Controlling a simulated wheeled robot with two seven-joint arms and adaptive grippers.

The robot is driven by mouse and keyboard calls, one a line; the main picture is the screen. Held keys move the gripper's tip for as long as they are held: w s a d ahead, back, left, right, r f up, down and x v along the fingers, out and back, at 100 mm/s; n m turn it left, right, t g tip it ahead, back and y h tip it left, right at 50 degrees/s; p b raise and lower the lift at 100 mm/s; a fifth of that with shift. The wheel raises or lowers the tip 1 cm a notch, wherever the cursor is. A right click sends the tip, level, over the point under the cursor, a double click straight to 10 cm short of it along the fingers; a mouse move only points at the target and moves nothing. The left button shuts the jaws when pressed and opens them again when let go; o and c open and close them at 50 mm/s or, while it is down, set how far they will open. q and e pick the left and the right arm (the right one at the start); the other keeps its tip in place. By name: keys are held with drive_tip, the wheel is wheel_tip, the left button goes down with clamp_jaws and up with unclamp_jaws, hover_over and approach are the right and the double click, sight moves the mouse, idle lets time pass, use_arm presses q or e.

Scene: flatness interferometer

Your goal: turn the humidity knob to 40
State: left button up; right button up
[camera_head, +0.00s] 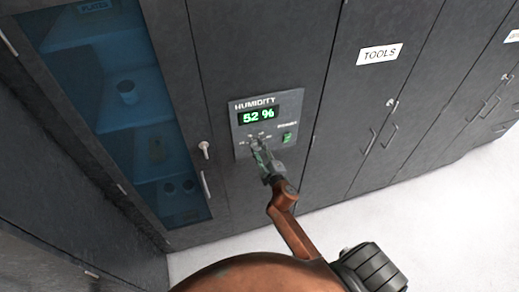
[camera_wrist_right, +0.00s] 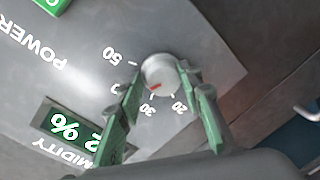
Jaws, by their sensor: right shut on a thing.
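The humidity panel (camera_head: 240,119) is a grey plate on the dark cabinet front. Its green display (camera_head: 258,114) reads 52 %. My right gripper (camera_head: 262,151) is at the dial under the display and hides the knob in the head view. In the right wrist view, the round silver knob (camera_wrist_right: 158,72) sits between the green fingers, which are shut on it. A red mark shows on the knob, on the side toward the 30 label. The labels 50, 30 and 20 are readable; a finger covers the one between 50 and 30. My left gripper is not in view.
A green power switch (camera_head: 287,138) is right of the dial. A glass-fronted cabinet door (camera_head: 115,100) with a lock and handle is to the left. The TOOLS cabinet (camera_head: 365,95) is to the right. The pale floor (camera_head: 430,215) at lower right is clear.

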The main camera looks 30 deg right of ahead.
drive_tip(key=shift+s+a+f, duration=0.1)
drive_tip(key=shift+a+f, duration=0.1)
drive_tip(key=shift+f, duration=0.3)
drive_tip(key=o, duration=1)
drive_tip(key=shift+c, duration=0.2)
drive_tip(key=shift+o, duration=0.3)
drive_tip(key=shift+r, duration=0.15)
drive_tip(key=shift+r, duration=0.1)
drive_tip(key=shift+d, duration=0.1)
drive_tip(key=s+a, duration=0.2)
drive_tip(key=s, duration=0.9)
drive_tip(key=shift+s+r, duration=0.35)
drive_tip(key=shift+r, duration=0.1)
